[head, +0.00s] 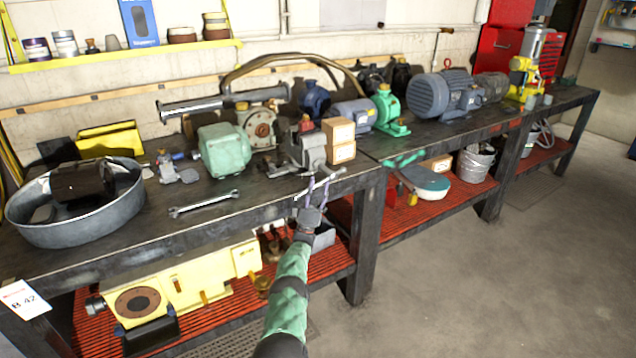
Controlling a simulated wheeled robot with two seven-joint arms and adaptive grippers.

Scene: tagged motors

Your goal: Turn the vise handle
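A grey bench vise (308,150) stands at the front edge of the workbench, near the middle of the view. Its thin handle bar (341,172) shows low on its front side, partly mixed with my finger shapes. My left gripper (320,182) reaches up from the bottom of the view to just below and in front of the vise. Its two fingers stand apart, with their tips close to the handle. I cannot tell whether they touch it, and nothing clear is held between them. My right gripper is out of view.
Yellow machinery (180,285) sits on the red lower shelf. The floor (480,290) at right is clear.

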